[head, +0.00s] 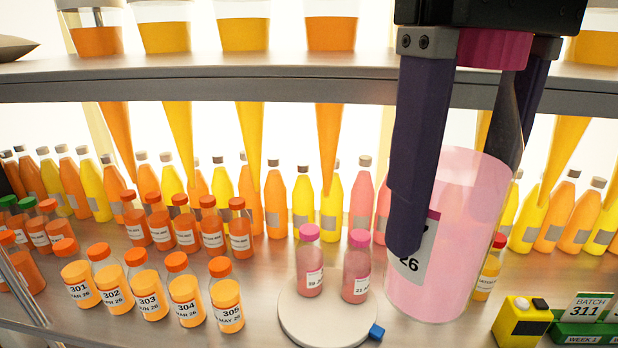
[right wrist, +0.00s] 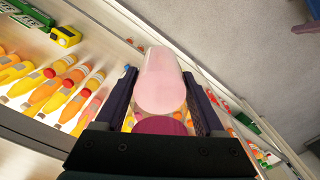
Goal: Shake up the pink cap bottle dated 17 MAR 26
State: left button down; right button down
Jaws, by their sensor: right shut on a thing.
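My right gripper (head: 458,200) is shut on a large-looking pink bottle (head: 455,270) with a pink cap (head: 495,48), close to the head camera. The bottle is nearly upright, slightly tilted, cap up between the fingers. Its white label (head: 425,262) is mostly behind a finger; only "26" reads clearly. The right wrist view shows the bottle (right wrist: 162,85) between both fingers. Two other pink-capped bottles, a left one (head: 309,262) and a right one (head: 356,268), stand on a white round plate (head: 325,325); their dates are only partly readable. My left gripper is not in view.
Orange-capped bottles (head: 150,297) stand in rows at the left. Tall juice bottles (head: 302,205) line the back below an upper shelf (head: 200,78). A yellow box (head: 522,322) and a green batch stand (head: 590,330) are at right.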

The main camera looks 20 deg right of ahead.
jog(key=w+d, duration=0.4)
jog(key=w, duration=0.2)
jog(key=shift+s+a, duration=0.7)
jog(key=shift+s, duration=0.35)
jog(key=shift+s+a, duration=0.65)
jog(key=shift+s, duration=0.35)
jog(key=shift+s+a, duration=0.7)
jog(key=shift+s, duration=0.35)
jog(key=shift+w, duration=0.1)
